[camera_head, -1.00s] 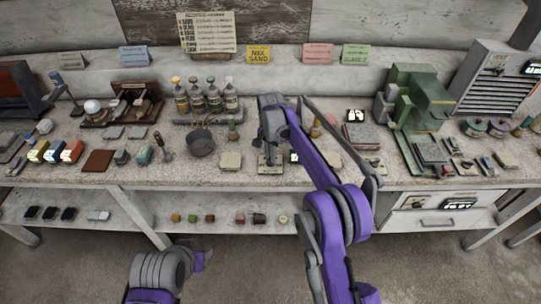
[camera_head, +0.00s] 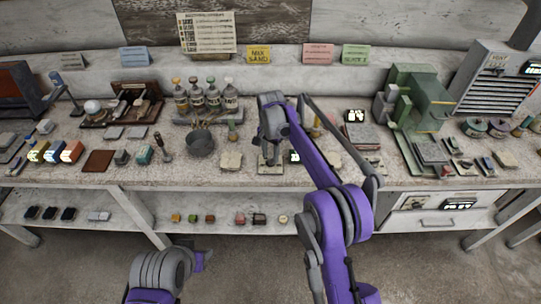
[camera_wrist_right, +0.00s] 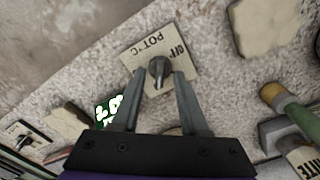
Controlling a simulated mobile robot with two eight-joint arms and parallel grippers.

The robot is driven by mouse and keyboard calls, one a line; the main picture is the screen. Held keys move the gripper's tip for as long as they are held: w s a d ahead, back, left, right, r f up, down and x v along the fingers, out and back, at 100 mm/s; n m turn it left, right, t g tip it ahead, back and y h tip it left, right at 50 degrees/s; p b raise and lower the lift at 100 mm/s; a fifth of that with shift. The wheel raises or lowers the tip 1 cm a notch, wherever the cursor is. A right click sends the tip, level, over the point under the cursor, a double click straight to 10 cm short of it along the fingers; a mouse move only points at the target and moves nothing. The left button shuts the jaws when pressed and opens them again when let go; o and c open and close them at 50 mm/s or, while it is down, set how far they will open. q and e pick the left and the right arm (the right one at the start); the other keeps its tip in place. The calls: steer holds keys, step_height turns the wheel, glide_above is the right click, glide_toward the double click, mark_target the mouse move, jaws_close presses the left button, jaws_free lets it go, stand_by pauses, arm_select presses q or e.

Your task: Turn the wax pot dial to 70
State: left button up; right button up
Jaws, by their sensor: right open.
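The wax pot dial (camera_wrist_right: 160,72) is a small grey knob on a pale plate (camera_wrist_right: 182,40) marked "POT °C" and "OFF". My right gripper (camera_wrist_right: 160,84) is open in the right wrist view, with one finger on each side of the knob. I cannot tell whether the fingers touch it. In the head view my right gripper (camera_head: 270,150) is over the plate (camera_head: 270,168) near the bench front and hides the knob. A small display with green-edged digits (camera_wrist_right: 108,109) is beside the plate; I cannot read it surely. Only part of my left arm shows, low in the head view.
Stone-like pieces (camera_head: 231,160) lie close by. A green-handled tool (camera_wrist_right: 290,108) lies near the plate. Bottles (camera_head: 214,97) stand behind, and a green machine (camera_head: 420,105) stands to the right.

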mark_target(271, 159)
step_height(271, 159, up, 10)
steer(key=shift+p, duration=0.45)
steer(key=shift+r, duration=0.15)
steer(key=s+d+r+n+t, duration=0.1)
steer(key=s+d+r+n, duration=0.1)
steer(key=s+d+r, duration=0.35)
steer(key=s+d+r+n+t, duration=0.1)
steer(key=s+d+r+t, duration=0.1)
steer(key=s+d, duration=0.6)
steer(key=s+d+f+n+t, duration=0.1)
steer(key=s+f, duration=0.4)
steer(key=s, duration=0.6)
steer(key=s+d+f+n+t, duration=0.1)
steer(key=s+d+f+n, duration=0.2)
steer(key=s, duration=0.9)
step_height(271, 159, down, 2)
steer(key=shift+s+d+f+t, duration=0.1)
steer(key=shift+s+d+t, duration=0.15)
steer(key=shift+t, duration=0.15)
